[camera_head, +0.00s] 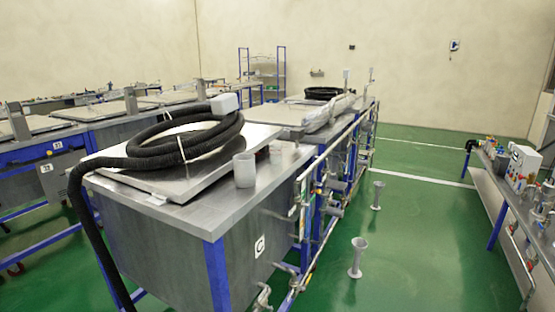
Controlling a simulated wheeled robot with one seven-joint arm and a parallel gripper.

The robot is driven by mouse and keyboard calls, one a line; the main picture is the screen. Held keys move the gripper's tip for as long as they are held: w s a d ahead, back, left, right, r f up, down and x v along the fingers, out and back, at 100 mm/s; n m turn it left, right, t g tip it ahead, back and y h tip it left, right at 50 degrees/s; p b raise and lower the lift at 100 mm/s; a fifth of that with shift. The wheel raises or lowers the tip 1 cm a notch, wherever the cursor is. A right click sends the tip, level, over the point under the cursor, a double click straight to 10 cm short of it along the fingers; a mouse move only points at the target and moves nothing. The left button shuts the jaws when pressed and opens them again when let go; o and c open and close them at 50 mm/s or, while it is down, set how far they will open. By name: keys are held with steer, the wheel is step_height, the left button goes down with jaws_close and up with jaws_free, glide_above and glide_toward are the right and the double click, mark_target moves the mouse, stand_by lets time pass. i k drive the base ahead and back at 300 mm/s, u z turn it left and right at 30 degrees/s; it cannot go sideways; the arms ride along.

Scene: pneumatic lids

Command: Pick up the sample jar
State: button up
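A pale grey cylindrical container (244,171), which looks like the sample jar, stands upright on the metal top of the nearest tank (150,245). It is near the top's right edge, beside a raised lid panel (200,183). It appears open at the top; its contents cannot be seen. My gripper is not in view, so its state and its distance from the jar do not show.
A black corrugated hose (185,148) is coiled on the lid and hangs over the left edge. Pipes and valves (310,190) line the tank's right side. Grey flared pieces (357,258) stand on the green floor. A bench (515,205) is at right; the aisle between has free floor.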

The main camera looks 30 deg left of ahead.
mark_target(275, 148)
steer(key=z, duration=1.85)
steer(key=i, duration=1.55)
steer(key=u, duration=3.4)
